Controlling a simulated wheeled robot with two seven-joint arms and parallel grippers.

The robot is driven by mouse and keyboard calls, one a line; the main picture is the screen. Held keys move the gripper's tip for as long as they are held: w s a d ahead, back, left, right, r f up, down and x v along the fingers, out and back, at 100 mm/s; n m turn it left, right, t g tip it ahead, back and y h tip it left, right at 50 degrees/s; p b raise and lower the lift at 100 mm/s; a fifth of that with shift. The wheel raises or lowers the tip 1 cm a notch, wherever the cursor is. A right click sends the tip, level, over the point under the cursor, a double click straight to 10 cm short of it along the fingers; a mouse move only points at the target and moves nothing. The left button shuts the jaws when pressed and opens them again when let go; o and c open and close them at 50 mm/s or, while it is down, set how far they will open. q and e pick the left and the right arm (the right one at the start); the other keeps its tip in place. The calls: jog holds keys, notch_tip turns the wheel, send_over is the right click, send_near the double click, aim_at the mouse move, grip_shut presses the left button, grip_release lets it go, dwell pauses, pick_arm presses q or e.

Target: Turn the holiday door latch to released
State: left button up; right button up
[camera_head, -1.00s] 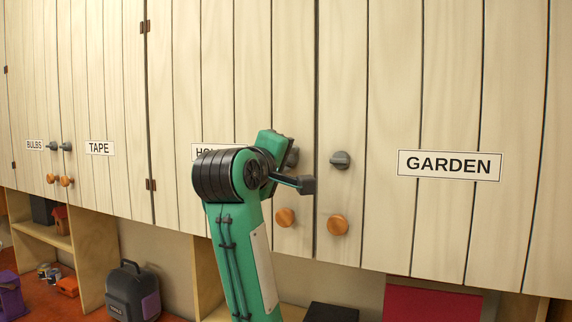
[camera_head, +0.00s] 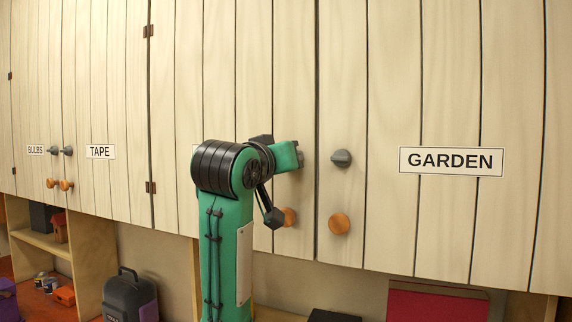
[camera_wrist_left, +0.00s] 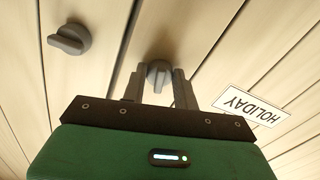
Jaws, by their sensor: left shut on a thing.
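The holiday door latch (camera_wrist_left: 158,74) is a grey round knob with a raised grip, seen between the fingers in the left wrist view. Its grip runs roughly up and down there, at an angle to the grip of the garden latch (camera_wrist_left: 70,40). My left gripper (camera_wrist_left: 160,82) is shut on the holiday latch. In the head view my left gripper (camera_head: 300,155) reaches the door's right edge and mostly hides that latch. The HOLIDAY label (camera_wrist_left: 250,105) shows upside down in the wrist view. My right gripper is not in view.
The garden latch also shows in the head view (camera_head: 341,158), close right of my gripper, above a wooden knob (camera_head: 339,223). The holiday door's wooden knob (camera_head: 290,217) is partly behind my wrist. Open shelves (camera_head: 45,245) and a dark backpack (camera_head: 130,295) lie below.

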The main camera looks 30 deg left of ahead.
pick_arm(q)
jog(key=shift+m, duration=1.3)
jog(key=shift+m+b, duration=0.3)
jog(key=o, duration=1)
jog(key=shift+c, duration=0.2)
jog(key=s+b, duration=0.5)
jog(key=s, duration=0.8)
jog(key=shift+s+d+b, duration=0.35)
jog(key=shift+s, duration=0.05)
